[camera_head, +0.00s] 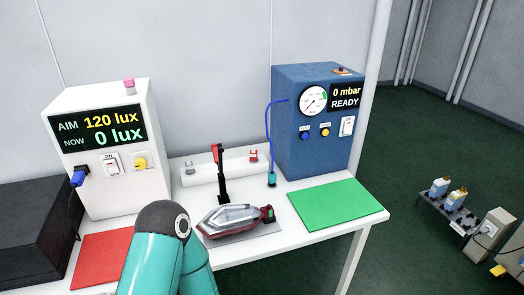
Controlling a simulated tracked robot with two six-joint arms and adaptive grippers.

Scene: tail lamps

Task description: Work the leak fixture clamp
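The leak fixture clamp (222,178) stands at the middle of the white table, a black upright lever with a red tip at its top. A red and silver tail lamp (230,217) lies in front of it on a grey plate (262,231), with a dark connector at its right end. I cannot tell whether the clamp touches the lamp. The blue leak tester (305,150) behind right reads 0 mbar READY; a blue hose with a blue-green end hangs at its left. A teal arm of mine rises at the bottom, left of the lamp. Neither gripper shows.
A white light tester (120,190) stands at left, reading aim 120 lux, now 0 lux. A red mat (98,258) lies in front of it, and a clear green mat (336,210) at right.

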